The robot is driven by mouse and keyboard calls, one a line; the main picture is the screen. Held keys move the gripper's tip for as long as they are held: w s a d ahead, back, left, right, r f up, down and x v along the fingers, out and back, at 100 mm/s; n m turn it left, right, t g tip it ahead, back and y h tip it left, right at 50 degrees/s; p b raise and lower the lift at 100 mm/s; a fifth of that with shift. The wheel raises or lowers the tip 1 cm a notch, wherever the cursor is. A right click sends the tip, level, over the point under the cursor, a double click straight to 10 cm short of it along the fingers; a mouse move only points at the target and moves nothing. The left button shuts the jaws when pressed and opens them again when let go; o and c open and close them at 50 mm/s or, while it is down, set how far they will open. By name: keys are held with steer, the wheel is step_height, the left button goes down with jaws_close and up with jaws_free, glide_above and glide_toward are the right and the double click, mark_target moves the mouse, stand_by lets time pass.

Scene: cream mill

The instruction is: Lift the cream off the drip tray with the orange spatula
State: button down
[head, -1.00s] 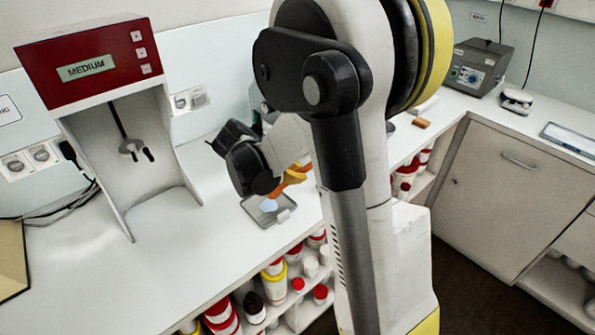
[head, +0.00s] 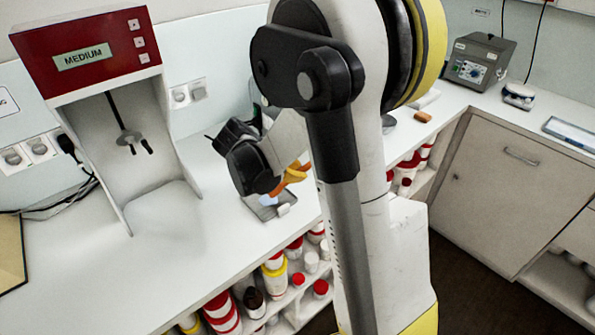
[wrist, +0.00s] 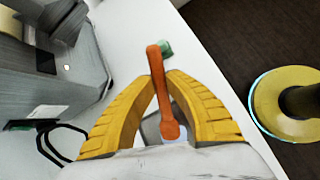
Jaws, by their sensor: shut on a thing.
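My gripper (wrist: 166,78) has yellow fingers that are shut on the orange spatula (wrist: 159,73). The spatula's rounded end (wrist: 170,130) shows between the fingers in the wrist view. In the head view the gripper (head: 293,176) and an orange part of the spatula show at the far right side of the small grey drip tray (head: 284,210). A pale bluish patch of cream (head: 268,200) lies on the tray. My wrist hides part of the tray. I cannot tell whether the spatula touches the cream.
A red-topped mill (head: 85,58) marked MEDIUM stands on the white counter (head: 170,270) to the left. Shelves with several jars (head: 222,312) are below the front edge. A small green item (wrist: 166,47) is beyond the spatula. The counter between mill and tray is clear.

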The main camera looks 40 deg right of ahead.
steer(key=shift+f+b, duration=0.65)
steer(key=shift+f, duration=0.05)
stand_by(0.9)
steer(key=shift+r, duration=0.1)
stand_by(0.6)
steer(key=shift+r+p, duration=2.25)
steer(key=shift+r, duration=0.7)
steer(key=shift+d, duration=0.1)
